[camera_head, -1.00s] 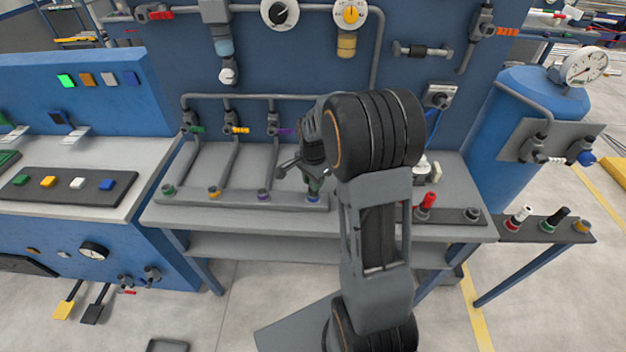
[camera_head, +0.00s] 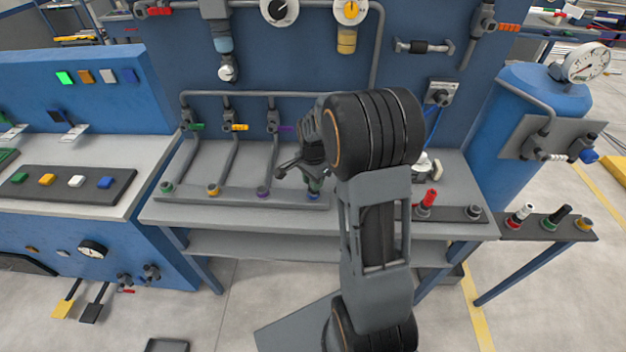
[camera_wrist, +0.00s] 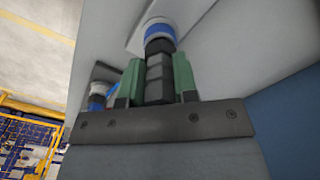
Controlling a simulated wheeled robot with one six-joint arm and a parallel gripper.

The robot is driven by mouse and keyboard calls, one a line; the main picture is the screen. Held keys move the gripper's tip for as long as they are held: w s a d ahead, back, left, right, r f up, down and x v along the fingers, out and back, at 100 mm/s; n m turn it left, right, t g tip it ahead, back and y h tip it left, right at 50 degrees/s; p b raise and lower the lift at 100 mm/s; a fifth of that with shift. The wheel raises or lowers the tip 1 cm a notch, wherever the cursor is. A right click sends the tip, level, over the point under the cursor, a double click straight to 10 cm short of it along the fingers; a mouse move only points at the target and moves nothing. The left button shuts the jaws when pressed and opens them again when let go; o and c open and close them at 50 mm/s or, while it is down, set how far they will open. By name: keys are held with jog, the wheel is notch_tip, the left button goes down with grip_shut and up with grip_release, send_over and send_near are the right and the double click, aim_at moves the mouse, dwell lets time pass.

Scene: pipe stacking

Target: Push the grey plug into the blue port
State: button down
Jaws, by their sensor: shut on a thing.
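The grey plug (camera_wrist: 159,82) is held between the green fingers of my gripper (camera_wrist: 157,80) in the wrist view. The blue port (camera_wrist: 158,33) is a blue ring on a grey plate, in line with the plug's far end. A dark band lies between plug and ring; I cannot tell how deep the plug sits. In the head view my gripper (camera_head: 315,182) is just above the blue port (camera_head: 313,196), at the right end of the grey strip on the bench. The plug is hard to make out there.
Ports with green (camera_head: 167,187), yellow (camera_head: 213,190) and purple (camera_head: 263,192) rings stand left along the same strip, with pipes behind. A red plug (camera_head: 428,199) stands to the right of my arm. Another blue-ringed part (camera_wrist: 98,97) shows left in the wrist view.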

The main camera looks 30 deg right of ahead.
jog(key=shift+f, duration=0.4)
jog(key=c, duration=0.8)
grip_release()
jog(key=shift+r, duration=0.1)
notch_tip(320, 180, up, 14)
jog(key=s+a+n+t, duration=0.1)
jog(key=s+a+n, duration=0.3)
jog(key=s+n, duration=0.3)
jog(key=s+a+f+n+t, duration=0.1)
jog(key=s+a+n+t, duration=0.1)
jog(key=s+a+n, duration=0.3)
jog(key=s+n, duration=0.2)
jog(key=s, duration=0.2)
jog(key=shift+f+n+t, duration=0.3)
jog(key=shift+n, duration=0.1)
